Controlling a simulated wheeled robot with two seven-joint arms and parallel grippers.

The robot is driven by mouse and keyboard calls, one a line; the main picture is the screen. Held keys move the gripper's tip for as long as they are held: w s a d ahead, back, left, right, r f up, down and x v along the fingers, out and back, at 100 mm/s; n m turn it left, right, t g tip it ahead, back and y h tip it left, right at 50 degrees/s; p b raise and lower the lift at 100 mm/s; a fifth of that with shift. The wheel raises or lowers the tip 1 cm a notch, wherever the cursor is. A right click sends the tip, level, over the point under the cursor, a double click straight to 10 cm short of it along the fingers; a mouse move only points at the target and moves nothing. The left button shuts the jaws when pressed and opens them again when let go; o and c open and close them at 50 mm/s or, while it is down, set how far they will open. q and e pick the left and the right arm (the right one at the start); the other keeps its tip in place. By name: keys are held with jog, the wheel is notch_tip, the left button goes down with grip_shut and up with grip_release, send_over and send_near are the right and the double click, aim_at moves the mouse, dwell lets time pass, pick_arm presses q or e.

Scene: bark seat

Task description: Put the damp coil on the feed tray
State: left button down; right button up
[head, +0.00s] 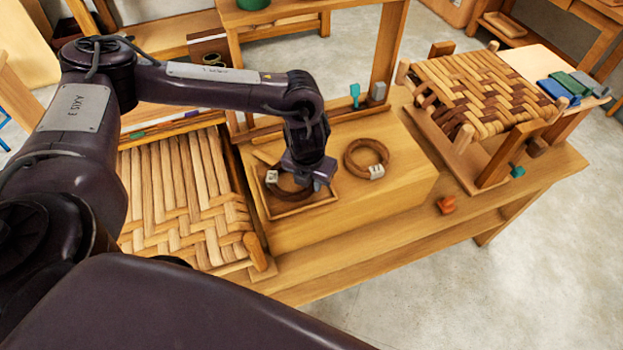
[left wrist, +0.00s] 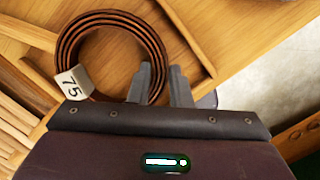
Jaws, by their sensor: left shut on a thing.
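A dark brown coil (head: 282,194) with a small pale tag is at the shallow wooden feed tray (head: 298,209) on the bench box. In the left wrist view the coil (left wrist: 69,40) shows several wound layers and its tag reads 75. My left gripper (head: 317,184) points down at the tray's right side, shut on the coil's edge. Its fingers (left wrist: 160,80) straddle the band in the left wrist view. I cannot tell whether the coil touches the tray floor. A second tagged brown coil (head: 353,168) lies on the box to the right. My right gripper is not in view.
A woven panel (head: 180,195) lies left of the tray. The box top in front of the second coil is clear.

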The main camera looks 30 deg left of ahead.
pick_arm(q)
jog(key=shift+f, duration=0.25)
jog(key=c, duration=1.3)
grip_release()
jog(key=shift+r, duration=0.1)
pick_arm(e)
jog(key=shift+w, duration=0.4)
pick_arm(q)
jog(key=shift+r, duration=0.4)
jog(key=shift+s+r, duration=0.3)
jog(key=shift+r, duration=1.6)
jog(key=shift+s+r, duration=0.3)
jog(key=shift+r, duration=1.6)
jog(key=shift+s+r, duration=0.3)
jog(key=shift+r, duration=1.6)
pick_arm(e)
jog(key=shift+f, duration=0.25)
pick_arm(q)
jog(key=shift+f, duration=0.1)
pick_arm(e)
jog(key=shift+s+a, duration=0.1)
